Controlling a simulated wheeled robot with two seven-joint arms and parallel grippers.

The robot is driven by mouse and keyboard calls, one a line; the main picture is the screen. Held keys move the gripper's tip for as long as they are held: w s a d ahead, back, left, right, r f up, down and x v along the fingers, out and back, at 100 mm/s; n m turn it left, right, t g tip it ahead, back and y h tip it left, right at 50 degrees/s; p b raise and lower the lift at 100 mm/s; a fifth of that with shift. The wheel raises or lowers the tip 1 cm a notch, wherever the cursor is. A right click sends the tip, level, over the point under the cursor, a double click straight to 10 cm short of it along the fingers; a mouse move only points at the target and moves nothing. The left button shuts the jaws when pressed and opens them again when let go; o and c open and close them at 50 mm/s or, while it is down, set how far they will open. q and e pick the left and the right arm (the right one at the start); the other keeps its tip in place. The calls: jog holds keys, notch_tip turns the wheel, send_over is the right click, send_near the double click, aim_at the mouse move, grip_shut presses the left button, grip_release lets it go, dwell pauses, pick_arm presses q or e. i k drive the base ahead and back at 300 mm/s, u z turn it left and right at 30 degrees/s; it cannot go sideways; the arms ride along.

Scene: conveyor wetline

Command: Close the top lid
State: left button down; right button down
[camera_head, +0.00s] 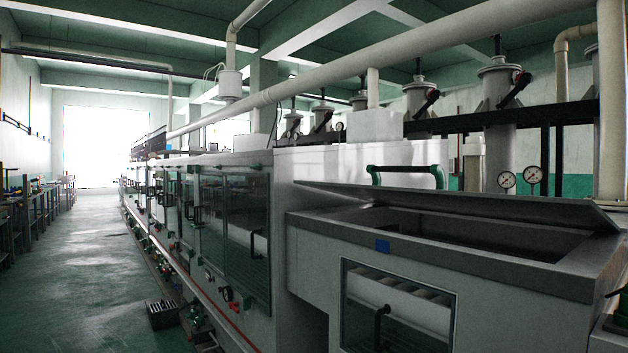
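The top lid (470,203) is a long grey panel over the open tank (440,258) at the right. It is tilted up, with a gap between it and the tank's rim, and the dark opening shows below it. A green-ended handle (407,170) stands up behind the lid's left part; I cannot tell whether it is fixed to the lid or to the steel cover behind. Neither of my grippers is in view.
A window with a black handle (381,318) is in the tank's front. A long line of glazed cabinets (225,222) runs away to the left. A dark crate (162,313) sits on the floor beside it. The green aisle floor (85,270) is mostly clear.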

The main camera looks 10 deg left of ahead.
aim_at(584, 213)
jog(key=u, duration=0.5)
jog(key=i, duration=0.95)
jog(key=z, duration=1.55)
